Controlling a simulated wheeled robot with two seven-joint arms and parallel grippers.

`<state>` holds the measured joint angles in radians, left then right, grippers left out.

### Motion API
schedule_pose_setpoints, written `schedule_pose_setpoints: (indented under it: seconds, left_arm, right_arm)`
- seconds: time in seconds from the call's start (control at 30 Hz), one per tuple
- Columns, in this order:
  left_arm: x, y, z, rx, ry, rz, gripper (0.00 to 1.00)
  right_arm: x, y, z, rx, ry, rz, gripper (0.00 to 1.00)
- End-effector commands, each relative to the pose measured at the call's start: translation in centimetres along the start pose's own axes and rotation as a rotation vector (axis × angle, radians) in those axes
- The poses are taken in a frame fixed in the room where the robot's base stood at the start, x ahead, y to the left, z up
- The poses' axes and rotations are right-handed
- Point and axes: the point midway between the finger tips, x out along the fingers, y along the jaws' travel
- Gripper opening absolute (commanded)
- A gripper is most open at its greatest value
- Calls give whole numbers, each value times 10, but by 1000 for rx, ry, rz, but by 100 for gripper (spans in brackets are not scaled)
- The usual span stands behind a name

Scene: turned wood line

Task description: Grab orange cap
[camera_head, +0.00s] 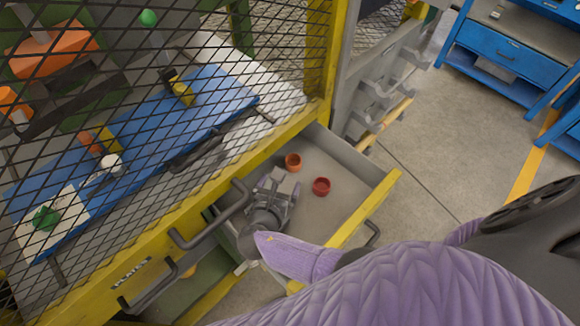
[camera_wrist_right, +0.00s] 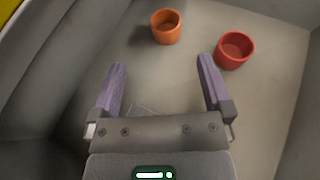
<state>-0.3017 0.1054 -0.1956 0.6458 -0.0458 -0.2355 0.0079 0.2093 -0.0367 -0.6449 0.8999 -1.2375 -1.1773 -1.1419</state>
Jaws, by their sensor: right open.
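The orange cap (camera_head: 292,162) lies in the open drawer, near its back side in the head view. It also shows in the right wrist view (camera_wrist_right: 166,26), ahead of my fingertips and between their lines. A red cap (camera_head: 321,187) lies to its right, also seen in the right wrist view (camera_wrist_right: 235,50). My right gripper (camera_head: 277,181) is inside the drawer, open and empty (camera_wrist_right: 160,65). Its fingers point toward the orange cap and stand apart from both caps. My left gripper does not show.
The drawer's grey walls and yellow front edge (camera_head: 365,215) surround the gripper. A yellow-framed black mesh guard (camera_head: 200,100) stands left of the drawer, with a blue work surface behind it. The drawer floor around the caps is clear.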

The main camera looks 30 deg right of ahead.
Motion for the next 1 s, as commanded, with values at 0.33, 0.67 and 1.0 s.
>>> schedule_pose_setpoints:
  seconds: [0.33, 0.67, 1.0]
  left_arm:
    - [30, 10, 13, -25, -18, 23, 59]
    - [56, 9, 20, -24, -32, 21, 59]
    - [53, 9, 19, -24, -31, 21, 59]
  right_arm:
    - [44, 0, -7, -13, -8, -16, 100]
    - [99, -6, -7, -11, -4, -14, 100]
    - [98, -6, -4, -11, -5, -13, 68]
